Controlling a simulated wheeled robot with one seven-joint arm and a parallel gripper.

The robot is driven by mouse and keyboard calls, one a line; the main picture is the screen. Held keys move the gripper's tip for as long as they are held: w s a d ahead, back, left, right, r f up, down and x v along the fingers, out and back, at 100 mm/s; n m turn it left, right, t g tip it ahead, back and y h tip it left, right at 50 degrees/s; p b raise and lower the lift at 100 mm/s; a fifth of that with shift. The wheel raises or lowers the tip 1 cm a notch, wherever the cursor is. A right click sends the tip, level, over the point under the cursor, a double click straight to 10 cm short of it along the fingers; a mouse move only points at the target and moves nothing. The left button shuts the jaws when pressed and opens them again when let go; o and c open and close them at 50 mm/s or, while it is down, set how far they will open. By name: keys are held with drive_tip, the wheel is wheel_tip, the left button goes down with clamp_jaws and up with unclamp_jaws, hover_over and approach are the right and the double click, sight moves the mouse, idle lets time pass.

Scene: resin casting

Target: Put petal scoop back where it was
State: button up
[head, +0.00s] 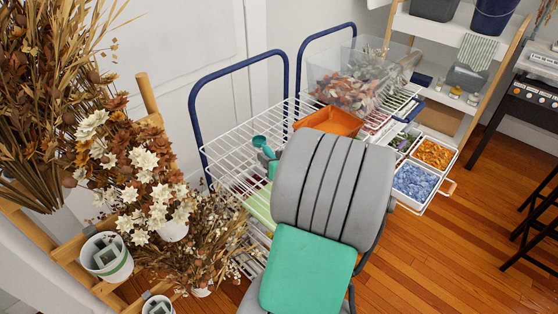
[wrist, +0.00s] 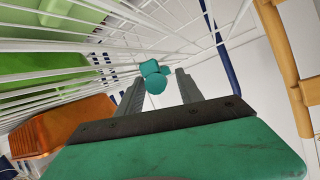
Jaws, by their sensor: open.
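The petal scoop (head: 261,142) is teal. In the head view it shows at the left part of the white wire cart, just past my gripper. In the wrist view the scoop (wrist: 154,82) lies between and slightly beyond my fingertips, its rounded parts facing me. My gripper (wrist: 160,78) is open, with a grey finger on each side of the scoop and a gap to it. In the head view my gripper (head: 267,160) is mostly hidden behind my grey and green arm. I cannot tell what the scoop rests on or whether a finger touches it.
The white wire cart (head: 236,128) has blue handles and holds an orange tray (head: 330,121) and a green tray (head: 260,207). Petal trays with orange petals (head: 433,153) and blue petals (head: 414,182) sit at right. Dried flowers (head: 150,190) crowd the left.

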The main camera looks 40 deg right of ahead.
drive_tip(key=v, duration=1.1)
drive_tip(key=shift+d, duration=0.1)
drive_tip(key=shift+s, duration=0.3)
drive_tip(key=shift+a, duration=0.2)
